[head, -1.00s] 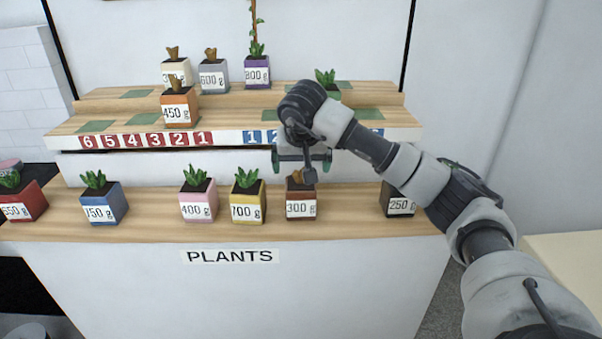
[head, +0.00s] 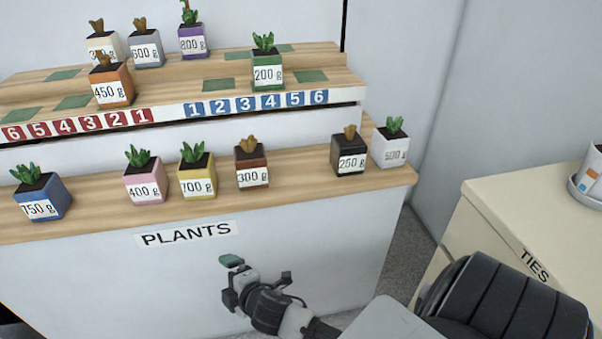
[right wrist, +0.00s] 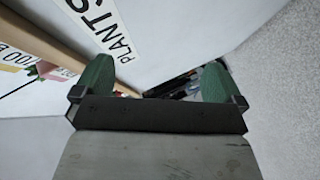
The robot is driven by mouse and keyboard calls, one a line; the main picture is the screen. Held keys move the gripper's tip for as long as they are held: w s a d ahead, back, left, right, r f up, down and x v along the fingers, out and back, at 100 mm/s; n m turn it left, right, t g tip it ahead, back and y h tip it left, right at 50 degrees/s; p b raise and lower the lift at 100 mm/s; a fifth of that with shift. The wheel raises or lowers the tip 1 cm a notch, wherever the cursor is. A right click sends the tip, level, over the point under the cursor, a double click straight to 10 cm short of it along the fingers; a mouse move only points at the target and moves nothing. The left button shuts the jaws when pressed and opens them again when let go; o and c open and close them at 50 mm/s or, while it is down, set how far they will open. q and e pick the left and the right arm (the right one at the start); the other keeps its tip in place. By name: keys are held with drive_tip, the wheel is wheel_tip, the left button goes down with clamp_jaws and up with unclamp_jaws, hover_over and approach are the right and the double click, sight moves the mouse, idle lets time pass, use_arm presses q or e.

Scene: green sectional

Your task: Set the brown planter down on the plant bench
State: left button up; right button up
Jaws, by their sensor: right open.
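The brown planter (head: 252,166), labelled 300 g, stands upright on the front ledge of the plant bench (head: 310,180), between the yellow planter and the black planter. My right gripper (head: 234,270) is open and empty, low in front of the bench's white front panel and well clear of the brown planter. In the right wrist view its green fingertips (right wrist: 155,82) are spread wide with nothing between them. My left gripper is not in view.
The yellow 700 g (head: 197,175), pink 400 g (head: 145,180), blue 750 g (head: 42,197), black 250 g (head: 349,155) and white 500 g (head: 390,147) planters share the ledge. More planters stand on the raised shelves. A cream TIES cabinet (head: 500,220) is at right.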

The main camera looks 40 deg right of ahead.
drive_tip(key=s+f+m+g, duration=0.5)
drive_tip(key=s+f, duration=0.3)
drive_tip(key=s, duration=0.4)
drive_tip(key=s+f+m+g, duration=0.6)
drive_tip(key=s+f, duration=0.3)
drive_tip(key=s, duration=0.3)
drive_tip(key=shift+s+m+h, duration=0.2)
drive_tip(key=shift+m+h, duration=0.1)
drive_tip(key=shift+m, duration=0.4)
